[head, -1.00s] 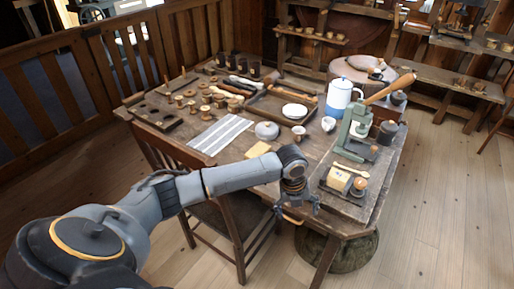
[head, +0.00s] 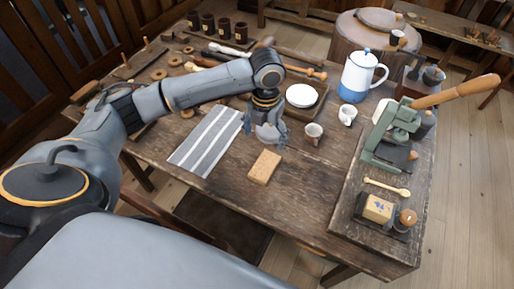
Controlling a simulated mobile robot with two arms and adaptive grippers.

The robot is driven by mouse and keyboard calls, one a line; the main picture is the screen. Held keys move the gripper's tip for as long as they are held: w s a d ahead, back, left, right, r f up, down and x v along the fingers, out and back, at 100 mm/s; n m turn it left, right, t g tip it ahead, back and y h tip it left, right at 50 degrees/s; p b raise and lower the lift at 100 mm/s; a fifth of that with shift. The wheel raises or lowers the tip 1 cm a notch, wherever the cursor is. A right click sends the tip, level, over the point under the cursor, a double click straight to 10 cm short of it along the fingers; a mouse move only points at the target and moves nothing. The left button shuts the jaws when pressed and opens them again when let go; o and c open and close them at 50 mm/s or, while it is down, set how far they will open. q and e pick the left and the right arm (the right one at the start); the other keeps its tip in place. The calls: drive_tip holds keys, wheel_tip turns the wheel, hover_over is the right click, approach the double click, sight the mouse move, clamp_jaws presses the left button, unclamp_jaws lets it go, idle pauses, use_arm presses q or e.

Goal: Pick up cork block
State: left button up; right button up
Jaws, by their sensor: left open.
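The cork block (head: 264,167) is a tan, rectangular block lying flat on the wooden table, right of the striped cloth. My left gripper (head: 267,141) points down just behind the block, with its fingers apart and nothing seen held between them. The fingers overlap a grey rounded pot (head: 268,131) in the picture, which is partly hidden. Whether they touch it I cannot tell. The block shows whole and apart from the fingers. My right gripper is out of view.
A grey-and-white striped cloth (head: 207,142) lies left of the block. A cup (head: 313,133), a small white jug (head: 347,115) and a blue-and-white pot (head: 358,76) stand to the right. A green lever press (head: 392,132) stands farther right. Bare tabletop lies in front of the cup.

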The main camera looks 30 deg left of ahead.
use_arm(q)
hover_over(265, 165)
drive_tip(key=f, duration=0.5)
drive_tip(key=shift+s+d+f, duration=0.15)
drive_tip(key=shift+s+f, duration=0.05)
drive_tip(key=shift+f, duration=0.1)
drive_tip(key=shift+w+a+f, duration=0.1)
drive_tip(key=shift+a+f, duration=0.1)
drive_tip(key=shift+f, duration=0.85)
wheel_tip(265, 165, down, 2)
drive_tip(key=shift+f+p, duration=0.1)
drive_tip(key=shift+p, duration=0.55)
wheel_tip(265, 165, down, 2)
drive_tip(key=shift+w+f, duration=0.1)
drive_tip(key=shift+f, duration=0.45)
drive_tip(key=shift+c, duration=0.4)
drive_tip(key=c, duration=1.1)
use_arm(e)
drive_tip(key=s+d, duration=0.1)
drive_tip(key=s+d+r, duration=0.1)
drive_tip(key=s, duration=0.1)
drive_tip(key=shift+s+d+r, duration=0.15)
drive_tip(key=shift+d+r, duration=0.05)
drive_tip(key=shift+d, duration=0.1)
